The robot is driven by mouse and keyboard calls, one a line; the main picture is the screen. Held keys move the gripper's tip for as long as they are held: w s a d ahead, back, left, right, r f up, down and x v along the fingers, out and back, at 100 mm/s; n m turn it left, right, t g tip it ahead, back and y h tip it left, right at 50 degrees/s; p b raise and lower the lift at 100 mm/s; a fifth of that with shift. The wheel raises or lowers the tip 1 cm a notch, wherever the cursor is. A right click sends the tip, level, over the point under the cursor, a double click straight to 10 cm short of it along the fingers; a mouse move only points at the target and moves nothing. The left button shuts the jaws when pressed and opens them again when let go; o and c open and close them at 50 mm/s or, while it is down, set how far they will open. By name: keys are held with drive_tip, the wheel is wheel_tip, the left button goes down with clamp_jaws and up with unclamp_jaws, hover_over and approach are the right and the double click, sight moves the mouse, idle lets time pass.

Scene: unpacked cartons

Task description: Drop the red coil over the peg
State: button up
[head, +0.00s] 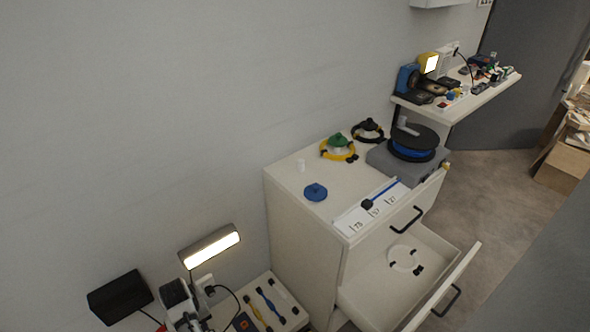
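I make out no red coil in the head view; only a small red bit (161,327) shows at the bottom edge, too small to identify. A short white upright peg (300,165) stands bare on the cabinet top (285,182). A yellow coil (326,153) lies around a green-topped piece (338,141) near the wall, with a black coil (368,139) behind it. A white coil (392,264) lies in the open lower drawer (380,295). My gripper is not in view.
A blue knob-like piece (315,191) and a black spool with blue winding (413,143) stand on the cabinet. Two drawers stick out in front. A lit lamp (210,246) hangs over a low bench with tools. A cluttered shelf (455,104) stands at the back right.

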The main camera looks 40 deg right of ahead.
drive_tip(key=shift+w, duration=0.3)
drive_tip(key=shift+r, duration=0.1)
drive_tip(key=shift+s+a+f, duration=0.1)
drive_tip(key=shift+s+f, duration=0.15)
